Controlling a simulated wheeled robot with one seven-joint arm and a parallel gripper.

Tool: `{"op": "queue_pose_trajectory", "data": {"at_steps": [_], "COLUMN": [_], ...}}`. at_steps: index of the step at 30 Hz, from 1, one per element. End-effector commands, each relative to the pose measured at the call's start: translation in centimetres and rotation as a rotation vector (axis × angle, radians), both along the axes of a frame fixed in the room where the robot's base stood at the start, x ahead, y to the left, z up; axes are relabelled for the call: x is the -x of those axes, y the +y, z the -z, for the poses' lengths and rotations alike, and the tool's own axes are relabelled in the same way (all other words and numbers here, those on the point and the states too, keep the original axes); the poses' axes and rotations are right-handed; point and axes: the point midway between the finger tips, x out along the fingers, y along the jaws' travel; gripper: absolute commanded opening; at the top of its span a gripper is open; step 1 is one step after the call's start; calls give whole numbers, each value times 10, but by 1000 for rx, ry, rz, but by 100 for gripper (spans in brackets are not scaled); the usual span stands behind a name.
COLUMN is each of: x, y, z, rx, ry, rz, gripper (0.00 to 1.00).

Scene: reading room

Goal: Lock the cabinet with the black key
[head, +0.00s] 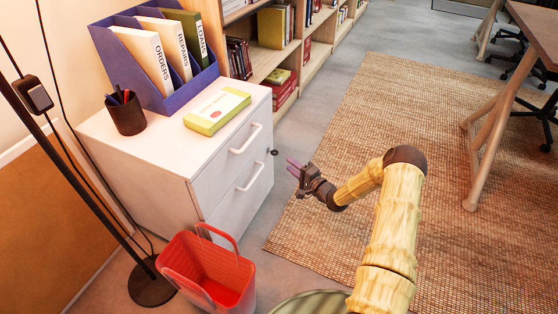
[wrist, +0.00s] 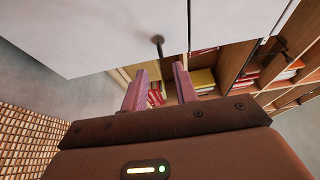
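The white cabinet (head: 228,172) has two drawers with white bar handles. A small black key (head: 274,152) sticks out of its front near the right edge. In the wrist view the black key (wrist: 158,42) stands out from the white cabinet face (wrist: 100,35), ahead of and roughly between my fingertips. My gripper (head: 292,163) is just right of the cabinet front, its pinkish fingers apart and empty; they also show in the wrist view (wrist: 160,80). The key is not between the fingers. Which way the lock is turned, I cannot tell.
A red basket (head: 208,272) stands on the floor before the cabinet, near a floor lamp base (head: 152,282). A blue file holder (head: 160,80), pen cup (head: 126,113) and yellow-green book (head: 217,110) are on top. Bookshelves (head: 262,60) stand behind. The woven rug (head: 390,120) is mostly clear.

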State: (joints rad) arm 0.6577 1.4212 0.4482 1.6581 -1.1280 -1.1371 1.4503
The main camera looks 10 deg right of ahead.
Motion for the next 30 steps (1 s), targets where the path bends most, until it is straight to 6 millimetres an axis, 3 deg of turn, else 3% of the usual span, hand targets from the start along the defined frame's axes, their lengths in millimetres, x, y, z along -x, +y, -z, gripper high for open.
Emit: {"op": "queue_pose_trajectory", "data": {"at_steps": [12,23,24,28,30], "x": [-57,-64,-64,-64,-64], "y": [35,39,39,39,39], "z": [2,0,0,0,0], "rx": [0,0,0,0,0], "ry": [-1,0,0,0,0], "rz": [0,1,1,1,1], "gripper": [29,29,27,2,0]}}
